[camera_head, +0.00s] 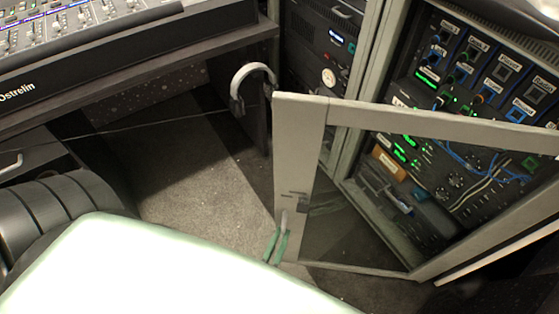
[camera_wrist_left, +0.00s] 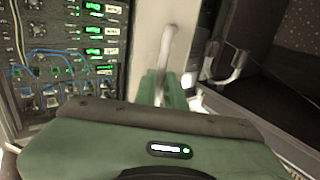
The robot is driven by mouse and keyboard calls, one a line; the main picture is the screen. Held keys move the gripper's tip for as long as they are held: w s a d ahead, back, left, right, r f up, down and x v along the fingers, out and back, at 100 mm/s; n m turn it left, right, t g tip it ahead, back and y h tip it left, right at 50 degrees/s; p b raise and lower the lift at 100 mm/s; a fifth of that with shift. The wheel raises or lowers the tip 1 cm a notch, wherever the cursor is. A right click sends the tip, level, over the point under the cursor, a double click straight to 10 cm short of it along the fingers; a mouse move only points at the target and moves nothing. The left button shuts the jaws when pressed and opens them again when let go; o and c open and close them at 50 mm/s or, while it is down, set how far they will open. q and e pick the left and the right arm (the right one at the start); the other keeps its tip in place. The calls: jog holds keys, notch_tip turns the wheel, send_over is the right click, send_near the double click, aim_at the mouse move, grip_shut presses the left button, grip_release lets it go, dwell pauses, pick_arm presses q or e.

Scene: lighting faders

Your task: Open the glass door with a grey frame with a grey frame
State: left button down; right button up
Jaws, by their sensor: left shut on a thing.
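The glass door (camera_head: 299,150) with a light grey frame stands swung out from the rack, ajar, at the right of the head view. Its glass pane shows the rack equipment and floor through it. A pale upright handle (camera_head: 284,218) is on the door's free-edge stile; it also shows in the wrist view (camera_wrist_left: 166,45). My left gripper (camera_head: 277,245), with green fingers, is shut on the lower part of this handle. The fingers also show in the left wrist view (camera_wrist_left: 165,88), around the handle's lower end. My right gripper is not in view.
Behind the door is a rack (camera_head: 450,110) with lit modules and cables. A mixing desk (camera_head: 110,45) is at the upper left, with headphones (camera_head: 251,70) hanging at its end. Bare carpet (camera_head: 200,180) lies left of the door. A dark rounded seat (camera_head: 65,205) is at the left.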

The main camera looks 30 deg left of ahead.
pick_arm(q)
jog(key=s+d, duration=0.4)
jog(key=s, duration=0.1)
jog(key=shift+s+d+h, duration=0.3)
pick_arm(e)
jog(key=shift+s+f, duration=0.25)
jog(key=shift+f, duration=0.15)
pick_arm(q)
jog(key=c, duration=1.6)
grip_release()
jog(key=shift+o, duration=0.5)
jog(key=shift+w+d, duration=0.15)
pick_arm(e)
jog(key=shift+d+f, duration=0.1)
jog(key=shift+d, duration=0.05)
pick_arm(q)
jog(key=shift+a, duration=0.25)
jog(key=shift+s, duration=0.2)
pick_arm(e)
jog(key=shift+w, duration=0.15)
